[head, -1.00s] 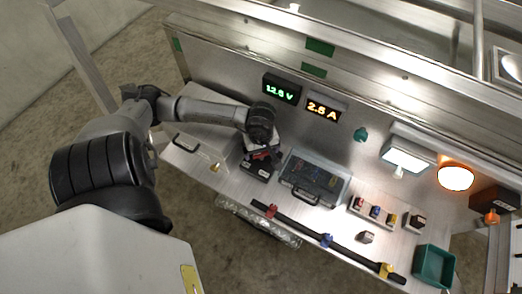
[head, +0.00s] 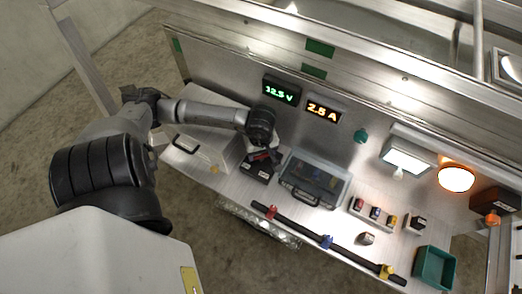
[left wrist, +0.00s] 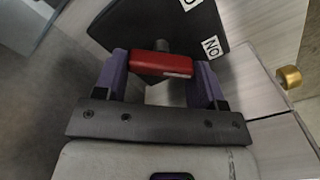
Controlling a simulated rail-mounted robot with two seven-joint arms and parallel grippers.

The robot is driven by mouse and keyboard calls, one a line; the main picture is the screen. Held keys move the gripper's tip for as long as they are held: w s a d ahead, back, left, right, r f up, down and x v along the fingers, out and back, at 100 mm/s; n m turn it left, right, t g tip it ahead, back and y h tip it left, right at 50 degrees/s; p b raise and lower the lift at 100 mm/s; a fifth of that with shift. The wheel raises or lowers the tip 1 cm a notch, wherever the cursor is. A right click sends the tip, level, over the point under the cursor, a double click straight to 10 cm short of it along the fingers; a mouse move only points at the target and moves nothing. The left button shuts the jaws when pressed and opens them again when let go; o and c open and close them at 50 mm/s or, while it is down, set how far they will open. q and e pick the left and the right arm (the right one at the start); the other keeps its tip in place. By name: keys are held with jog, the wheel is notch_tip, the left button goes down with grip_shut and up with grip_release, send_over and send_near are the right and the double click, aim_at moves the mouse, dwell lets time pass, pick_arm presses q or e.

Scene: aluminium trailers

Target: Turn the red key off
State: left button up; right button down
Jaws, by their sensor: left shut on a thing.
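The red key (left wrist: 161,64) is a red bar on a round dark stem at the black switch box (left wrist: 200,30). In the left wrist view it lies crosswise between the two purple fingers of my left gripper (left wrist: 162,75), which is shut on it. White labels show on the box face; one seems to read "NO". In the head view the switch box (head: 256,172) stands on the bench, and my left gripper (head: 262,155) is at its top, mostly hidden under my wrist. My right gripper is not in view.
A clear-lidded case (head: 314,178) stands just right of the switch box. Behind are a green "12.5 V" display (head: 281,91) and an orange "2.5 A" display (head: 322,110). A lit white lamp (head: 404,160) and an orange lamp (head: 456,178) are on the right. A green bin (head: 434,267) is at the bench's right end.

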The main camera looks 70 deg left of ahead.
pick_arm(q)
jog(key=n, duration=0.4)
jog(key=shift+s+n, duration=0.1)
jog(key=shift+n, duration=0.2)
jog(key=n+p, duration=0.1)
jog(key=n, duration=0.3)
jog(key=shift+s+r+n, duration=0.1)
jog(key=shift+n, duration=0.2)
jog(key=n+p, duration=0.2)
jog(key=n, duration=0.2)
jog(key=shift+s+d, duration=0.1)
jog(key=shift+d, duration=0.1)
jog(key=shift+d+n+p, duration=0.1)
jog(key=shift+n+p, duration=0.9)
jog(key=shift+n, duration=1.3)
jog(key=o, duration=0.9)
